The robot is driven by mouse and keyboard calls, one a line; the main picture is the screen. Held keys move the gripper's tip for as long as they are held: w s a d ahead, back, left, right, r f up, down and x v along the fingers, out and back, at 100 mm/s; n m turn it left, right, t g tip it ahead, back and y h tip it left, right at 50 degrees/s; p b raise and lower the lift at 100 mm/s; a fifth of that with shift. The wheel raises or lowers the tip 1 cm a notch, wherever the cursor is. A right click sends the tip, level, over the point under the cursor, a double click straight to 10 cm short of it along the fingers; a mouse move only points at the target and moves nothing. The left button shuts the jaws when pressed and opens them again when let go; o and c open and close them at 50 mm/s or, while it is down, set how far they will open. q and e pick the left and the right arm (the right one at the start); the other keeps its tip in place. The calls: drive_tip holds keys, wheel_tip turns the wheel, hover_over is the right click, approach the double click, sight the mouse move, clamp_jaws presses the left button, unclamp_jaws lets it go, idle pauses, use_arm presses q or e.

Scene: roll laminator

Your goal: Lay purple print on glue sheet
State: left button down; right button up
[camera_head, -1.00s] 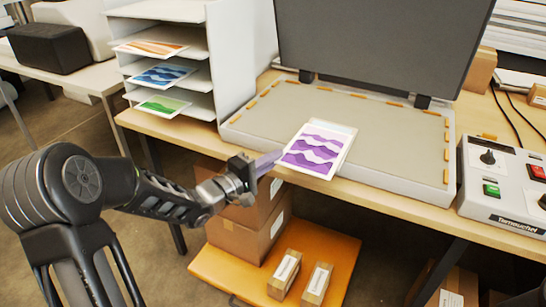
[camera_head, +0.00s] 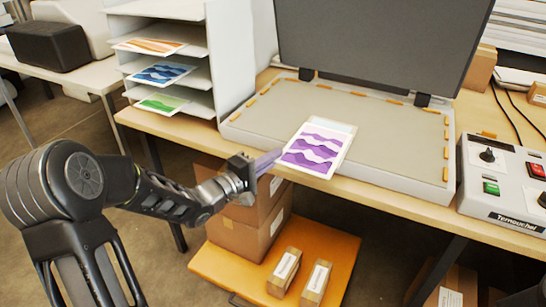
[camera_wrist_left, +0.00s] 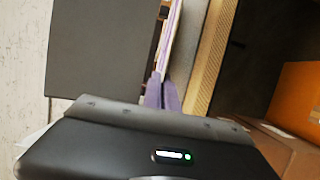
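The purple print (camera_head: 312,150), a white sheet with wavy purple bands, is at the front edge of the flat grey press bed. A white sheet (camera_head: 344,128), which looks like the glue sheet, shows as a strip behind and to the right of the print, mostly hidden under it. I cannot tell whether the two touch. My left gripper (camera_head: 270,161) reaches in from the left and its fingers meet the print's left edge. In the left wrist view, the fingers (camera_wrist_left: 163,95) are together with the print (camera_wrist_left: 172,42) seen nearly edge-on between them. My right gripper is not in view.
The press lid (camera_head: 380,45) stands open behind the bed (camera_head: 390,140). A shelf rack (camera_head: 232,60) with orange, blue and green prints stands to the left. A control box (camera_head: 505,185) is to the right. Boxes sit on an orange lower shelf (camera_head: 230,268). The bed's right side is clear.

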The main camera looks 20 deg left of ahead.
use_arm(q)
drive_tip(key=c, duration=1.6)
unclamp_jaws()
drive_tip(key=shift+s, duration=0.1)
drive_tip(key=v, duration=0.7)
drive_tip(key=shift+s+a, duration=0.1)
drive_tip(key=shift+s, duration=0.2)
